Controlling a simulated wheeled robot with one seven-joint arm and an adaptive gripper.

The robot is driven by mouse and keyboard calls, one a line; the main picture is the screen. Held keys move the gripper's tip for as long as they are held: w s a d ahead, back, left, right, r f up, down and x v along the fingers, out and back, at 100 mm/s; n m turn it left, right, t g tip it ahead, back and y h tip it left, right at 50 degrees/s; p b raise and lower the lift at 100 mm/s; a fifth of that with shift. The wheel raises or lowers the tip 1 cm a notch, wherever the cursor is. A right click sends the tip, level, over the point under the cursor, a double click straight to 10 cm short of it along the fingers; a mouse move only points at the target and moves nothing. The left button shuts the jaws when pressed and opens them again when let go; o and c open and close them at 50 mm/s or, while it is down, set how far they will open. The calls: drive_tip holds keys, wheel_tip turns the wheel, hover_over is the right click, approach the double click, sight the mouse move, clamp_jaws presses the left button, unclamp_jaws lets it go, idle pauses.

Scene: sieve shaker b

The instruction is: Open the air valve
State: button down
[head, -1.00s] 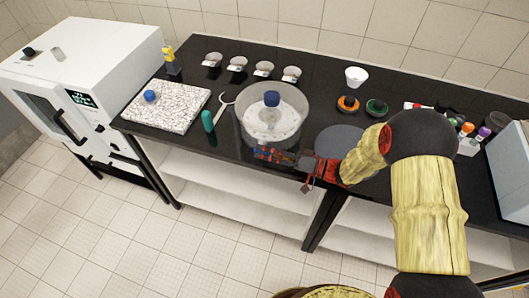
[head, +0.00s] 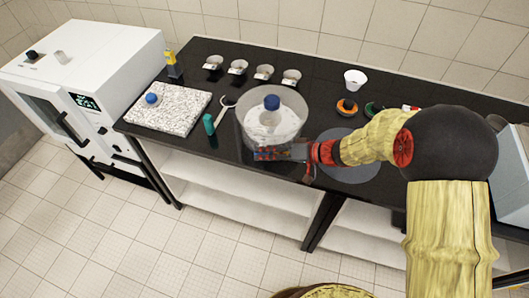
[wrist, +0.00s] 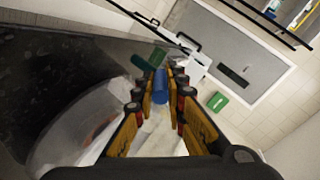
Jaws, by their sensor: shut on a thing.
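The clear vessel wall (wrist: 75,135) is beside the fingers at lower left. In the head view the fingers hide the valve.
A green bottle (head: 209,124) and a speckled slab (head: 180,113) are left of the vessel. Several small metal cups stand along the back. A grey disc (head: 350,172) lies under my arm at right. A white bowl (head: 355,79) stands behind. A white oven (head: 85,65) is at far left.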

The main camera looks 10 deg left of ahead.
drive_tip(key=h+p, duration=0.2)
drive_tip(key=r+h+p, duration=0.1)
drive_tip(key=shift+a+g+h, duration=0.3)
drive_tip(key=h+p, duration=0.1)
drive_tip(key=p, duration=0.1)
drive_tip(key=h+p, duration=0.2)
drive_tip(key=p, duration=0.1)
drive_tip(key=shift+a+r+p, duration=0.15)
drive_tip(key=shift+r+p, duration=0.1)
drive_tip(key=shift+p, duration=0.1)
drive_tip(key=h+p, duration=0.1)
drive_tip(key=p, duration=0.3)
drive_tip(key=h+p, duration=0.1)
drive_tip(key=p, duration=0.4)
drive_tip(key=shift+a+r+h, duration=0.15)
drive_tip(key=shift+a+h, duration=0.15)
drive_tip(key=shift+h, duration=0.1)
drive_tip(key=shift+p, duration=0.65)
drive_tip(key=p, duration=0.1)
drive_tip(key=h+p, duration=0.1)
drive_tip(key=p, duration=0.1)
drive_tip(key=shift+a+f+p, duration=0.1)
drive_tip(key=shift+f+p, duration=0.2)
drive_tip(key=shift+h, duration=0.3)
drive_tip(key=c, duration=2.1)
unclamp_jaws()
